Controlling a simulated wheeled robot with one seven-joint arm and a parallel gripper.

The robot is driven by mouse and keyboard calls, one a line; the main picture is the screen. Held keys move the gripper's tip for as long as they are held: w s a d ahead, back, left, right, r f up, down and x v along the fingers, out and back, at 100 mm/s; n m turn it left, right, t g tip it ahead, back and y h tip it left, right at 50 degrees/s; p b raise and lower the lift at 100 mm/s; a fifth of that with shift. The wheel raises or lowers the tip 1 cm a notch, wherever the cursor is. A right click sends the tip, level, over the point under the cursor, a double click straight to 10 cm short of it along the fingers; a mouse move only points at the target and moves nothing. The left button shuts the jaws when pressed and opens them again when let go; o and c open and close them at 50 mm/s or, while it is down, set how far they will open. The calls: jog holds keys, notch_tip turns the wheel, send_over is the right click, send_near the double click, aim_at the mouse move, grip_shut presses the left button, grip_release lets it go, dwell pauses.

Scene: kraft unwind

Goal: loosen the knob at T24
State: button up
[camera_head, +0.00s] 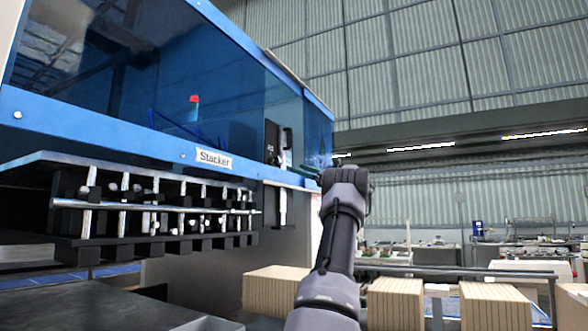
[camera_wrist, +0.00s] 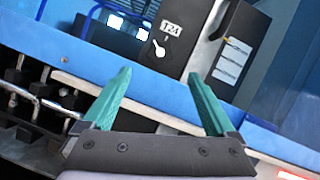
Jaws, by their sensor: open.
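The knob (camera_wrist: 158,49) is a small white pointer on a dark panel in the wrist view, just below the white T24 label (camera_wrist: 171,27). My gripper (camera_wrist: 163,80) is open, its two teal fingers apart with nothing between them. In the picture the knob lies above the gap between the fingertips, and the fingers look apart from the panel. In the head view the dark panel (camera_head: 272,143) is on the machine's front right of the Stacker sign. There my arm covers part of the machine's right end, and the knob is too small to make out.
A blue machine frame (camera_head: 150,135) with tinted windows fills the left. A rack of metal rods and black blocks (camera_head: 150,208) juts out below it. The panel has a dark upright handle (camera_wrist: 222,18) beside the knob. Stacked brown boards (camera_head: 395,300) stand at lower right.

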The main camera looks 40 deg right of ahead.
aim_at(280, 160)
jog(key=shift+s, duration=0.1)
jog(key=w+a+r+m+h, duration=0.1)
jog(key=w+m, duration=0.1)
jog(key=m, duration=0.1)
jog(key=w+a+r+m+t+h, duration=0.1)
jog(key=w+a+m+h, duration=0.1)
jog(key=w+m, duration=0.1)
jog(key=w+a+r+m+t+h, duration=0.1)
jog(key=w+r+m+h, duration=0.1)
jog(key=m, duration=0.2)
jog(key=shift+w+a+r+m, duration=0.1)
jog(key=shift+w+a+m, duration=0.2)
dwell(0.4)
jog(key=c, duration=1.4)
